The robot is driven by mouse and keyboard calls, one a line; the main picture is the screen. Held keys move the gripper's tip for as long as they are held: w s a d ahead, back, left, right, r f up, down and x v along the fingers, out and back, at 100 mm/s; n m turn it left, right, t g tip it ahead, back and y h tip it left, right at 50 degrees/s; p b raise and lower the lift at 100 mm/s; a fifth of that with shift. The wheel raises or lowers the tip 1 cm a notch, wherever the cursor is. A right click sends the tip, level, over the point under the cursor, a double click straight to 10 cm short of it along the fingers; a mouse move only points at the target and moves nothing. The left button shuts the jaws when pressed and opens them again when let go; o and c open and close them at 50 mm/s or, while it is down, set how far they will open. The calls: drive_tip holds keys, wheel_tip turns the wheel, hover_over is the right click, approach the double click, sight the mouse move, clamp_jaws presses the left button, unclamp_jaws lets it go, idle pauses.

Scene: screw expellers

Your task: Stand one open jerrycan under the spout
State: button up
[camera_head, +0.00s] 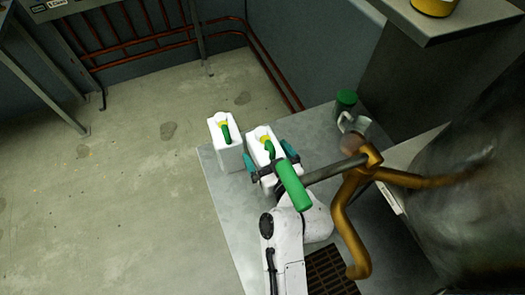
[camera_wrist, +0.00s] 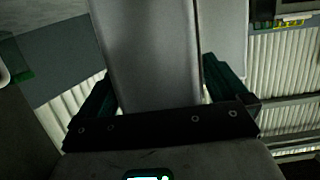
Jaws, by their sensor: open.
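Two white jerrycans with green handles and yellowish tops stand upright side by side on a grey metal table (camera_head: 231,190). The left jerrycan (camera_head: 225,152) stands clear of my gripper. My gripper (camera_head: 270,160) is open, with its teal fingers on either side of the right jerrycan (camera_head: 263,146). In the wrist view, my gripper (camera_wrist: 165,85) has a pale upright body (camera_wrist: 150,45), apparently this jerrycan, between its fingers. Whether the fingers touch it, I cannot tell. I cannot clearly make out the spout.
Brass-coloured bent pipes or levers (camera_head: 348,235) rise right of my arm, beside a large dark drum (camera_head: 470,190). A green-topped container (camera_head: 346,99) and a small metal vessel (camera_head: 354,124) stand behind. A dark grate (camera_head: 330,274) lies at front. Floor left is open.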

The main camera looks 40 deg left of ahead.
drive_tip(key=shift+a, duration=0.1)
drive_tip(key=c, duration=1.4)
drive_tip(key=shift+r, duration=0.1)
drive_tip(key=shift+c, duration=0.2)
